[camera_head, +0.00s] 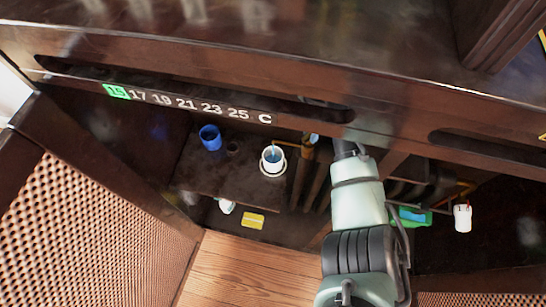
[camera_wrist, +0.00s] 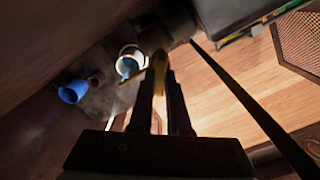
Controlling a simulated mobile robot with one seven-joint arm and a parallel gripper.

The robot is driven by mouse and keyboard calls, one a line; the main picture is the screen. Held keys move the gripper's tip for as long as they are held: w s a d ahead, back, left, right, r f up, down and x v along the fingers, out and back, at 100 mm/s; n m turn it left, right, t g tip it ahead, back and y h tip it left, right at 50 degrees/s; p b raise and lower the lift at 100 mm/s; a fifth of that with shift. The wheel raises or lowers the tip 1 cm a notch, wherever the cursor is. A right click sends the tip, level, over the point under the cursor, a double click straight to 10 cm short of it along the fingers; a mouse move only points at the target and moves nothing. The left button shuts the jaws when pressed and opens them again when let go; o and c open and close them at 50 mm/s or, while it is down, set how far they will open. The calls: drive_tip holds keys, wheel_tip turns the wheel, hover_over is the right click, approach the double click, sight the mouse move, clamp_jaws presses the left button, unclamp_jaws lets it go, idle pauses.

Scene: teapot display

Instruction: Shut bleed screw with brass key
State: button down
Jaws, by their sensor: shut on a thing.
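In the wrist view, my gripper (camera_wrist: 161,88) is shut on the brass key (camera_wrist: 158,68), a yellow piece between and just beyond the fingertips. The key's far end lies against or in front of a dark rounded fitting (camera_wrist: 180,20); I cannot tell whether they touch. The bleed screw cannot be made out. In the head view my arm reaches up under the dark wooden rail, which hides the fingers. A brass-coloured upright piece (camera_head: 307,148) shows just left of the arm there; I cannot tell whether it is the key.
A white cup (camera_head: 273,160) with blue inside and a blue cup (camera_head: 210,137) stand left of the arm. A yellow block (camera_head: 253,220) lies below them. The wooden rail (camera_head: 200,70) bears numbers. A white cylinder (camera_head: 462,217) and green item (camera_head: 412,217) are at right.

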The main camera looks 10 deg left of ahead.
drive_tip(key=shift+m, duration=0.3)
drive_tip(key=shift+m+p, duration=0.35)
drive_tip(key=shift+m, duration=0.05)
drive_tip(key=shift+s+m+p, duration=0.1)
drive_tip(key=shift+m+p, duration=0.55)
drive_tip(key=shift+m, duration=0.45)
drive_tip(key=shift+m+p, duration=0.45)
drive_tip(key=shift+m, duration=0.55)
drive_tip(key=shift+m+p, duration=0.4)
drive_tip(key=shift+m, duration=0.4)
drive_tip(key=shift+m+p, duration=0.65)
drive_tip(key=shift+m, duration=1.05)
